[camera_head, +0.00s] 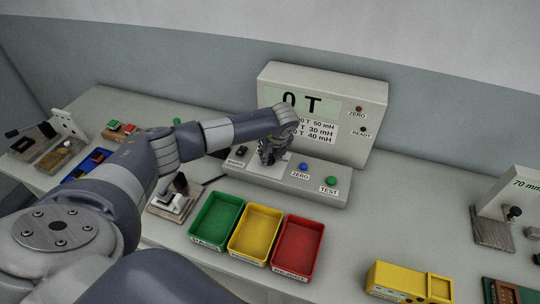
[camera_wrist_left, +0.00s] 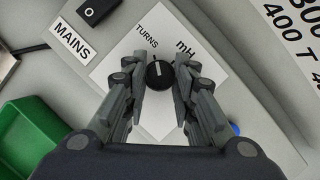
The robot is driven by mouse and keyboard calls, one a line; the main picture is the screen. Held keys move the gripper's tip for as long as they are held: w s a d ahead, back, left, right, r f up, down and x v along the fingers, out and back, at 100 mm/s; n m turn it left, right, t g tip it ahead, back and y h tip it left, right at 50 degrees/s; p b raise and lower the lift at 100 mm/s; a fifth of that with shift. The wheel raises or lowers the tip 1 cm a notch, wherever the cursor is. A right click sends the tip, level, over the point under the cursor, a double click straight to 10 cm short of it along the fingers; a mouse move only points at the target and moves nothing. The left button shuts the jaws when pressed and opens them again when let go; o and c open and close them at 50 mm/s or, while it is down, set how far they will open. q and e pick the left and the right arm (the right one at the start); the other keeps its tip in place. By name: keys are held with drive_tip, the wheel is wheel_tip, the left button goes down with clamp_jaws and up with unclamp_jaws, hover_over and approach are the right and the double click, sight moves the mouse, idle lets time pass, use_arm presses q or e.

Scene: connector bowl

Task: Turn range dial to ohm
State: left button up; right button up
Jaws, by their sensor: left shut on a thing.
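The black range dial (camera_wrist_left: 160,76) sits on a white label plate (camera_wrist_left: 157,115) between my left gripper's (camera_wrist_left: 160,80) fingers in the left wrist view. The gripper is shut on it. A white mark on the dial points up in that view, between the printed words TURNS (camera_wrist_left: 147,36) and mH (camera_wrist_left: 186,47). No ohm marking shows. In the head view my left gripper (camera_head: 267,156) reaches down to the tester's sloping panel and hides the dial. The tester's display (camera_head: 302,103) reads 0 T. My right gripper is not in view.
Right of the dial are a blue ZERO button (camera_head: 303,166) and a green TEST button (camera_head: 331,181). A MAINS switch (camera_head: 241,150) is to the left. Green (camera_head: 194,218), yellow (camera_head: 235,245) and red (camera_head: 277,255) trays stand in front.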

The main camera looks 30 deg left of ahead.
use_arm(q)
drive_tip(key=shift+f+m+b, duration=0.2)
drive_tip(key=shift+m+b, duration=0.4)
drive_tip(key=shift+b, duration=0.05)
drive_tip(key=m+h+b, duration=0.1)
drive_tip(key=m+b, duration=0.2)
drive_tip(key=m+t+h+b, duration=0.1)
drive_tip(key=m+b, duration=0.2)
drive_tip(key=m+t+h+b, duration=0.1)
drive_tip(key=m+b, duration=0.2)
drive_tip(key=shift+s+a, duration=0.1)
drive_tip(key=shift+a, duration=0.2)
drive_tip(key=shift+m+h+b, duration=0.5)
drive_tip(key=shift+m+b, duration=0.35)
drive_tip(key=shift+m, duration=0.05)
drive_tip(key=m+h+b, duration=0.1)
drive_tip(key=m, duration=0.1)
drive_tip(key=shift+a+r+m+b, duration=0.1)
drive_tip(key=shift+m+b, duration=0.2)
drive_tip(key=m+h+b, duration=0.1)
drive_tip(key=m, duration=0.1)
drive_tip(key=shift+m+g, duration=0.3)
drive_tip(key=shift+m, duration=0.1)
drive_tip(key=m, duration=0.2)
drive_tip(key=m+g+h+b, duration=0.1)
drive_tip(key=m, duration=0.2)
drive_tip(key=shift+a+r+m+g+h, duration=0.1)
drive_tip(key=shift+a+m+g+h, duration=0.05)
drive_tip(key=shift+m+g+h, duration=0.15)
